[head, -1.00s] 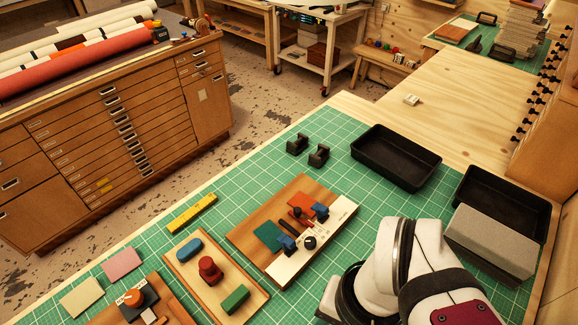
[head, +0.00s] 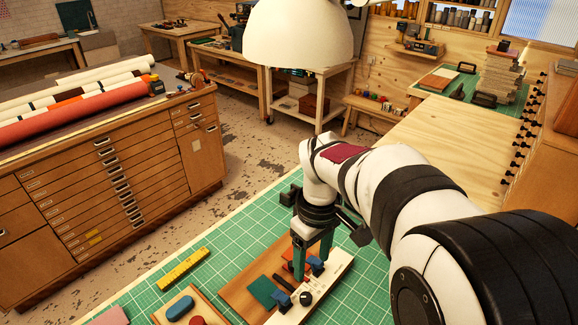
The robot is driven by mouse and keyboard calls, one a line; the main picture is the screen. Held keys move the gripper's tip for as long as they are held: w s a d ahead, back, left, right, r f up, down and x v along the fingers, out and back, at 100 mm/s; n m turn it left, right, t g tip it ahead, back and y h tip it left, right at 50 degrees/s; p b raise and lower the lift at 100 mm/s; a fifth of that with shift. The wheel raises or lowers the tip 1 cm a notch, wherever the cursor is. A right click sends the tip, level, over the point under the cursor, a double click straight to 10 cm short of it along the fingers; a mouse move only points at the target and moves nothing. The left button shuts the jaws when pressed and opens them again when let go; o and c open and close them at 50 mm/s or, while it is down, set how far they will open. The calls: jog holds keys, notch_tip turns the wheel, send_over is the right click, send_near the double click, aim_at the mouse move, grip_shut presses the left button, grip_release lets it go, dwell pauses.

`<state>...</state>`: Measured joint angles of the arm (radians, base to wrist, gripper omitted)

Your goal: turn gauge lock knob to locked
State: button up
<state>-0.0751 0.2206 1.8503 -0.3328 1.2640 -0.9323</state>
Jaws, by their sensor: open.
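A brown wooden board (head: 238,286) with a pale strip (head: 331,274) along its right side lies on the green mat. A round black knob (head: 306,298) stands on the pale strip; I cannot read its lock setting. A dark green block (head: 263,291) and two blue pieces, one of them right of the fingers (head: 315,264), sit on the board. My gripper (head: 313,265) points down over the far part of the board, its two green fingers apart with nothing seen held. It is beyond the black knob, and its fingers partly hide the red piece.
A yellow ruler-like block (head: 183,269) lies left of the board. A second board (head: 167,309) with a blue piece and a red piece is at the bottom edge. A large pale dome (head: 299,35) hangs at the top. My arm covers the right side of the mat.

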aim_at(306, 296)
jog(key=shift+n, duration=0.8)
jog(key=f, duration=0.5)
jog(key=w+f, duration=0.1)
jog(key=f, duration=0.5)
jog(key=w+f, duration=0.1)
jog(key=f, duration=0.5)
jog(key=shift+w+a, duration=0.1)
jog(key=shift+w, duration=0.15)
jog(key=shift+c, duration=0.4)
grip_shut()
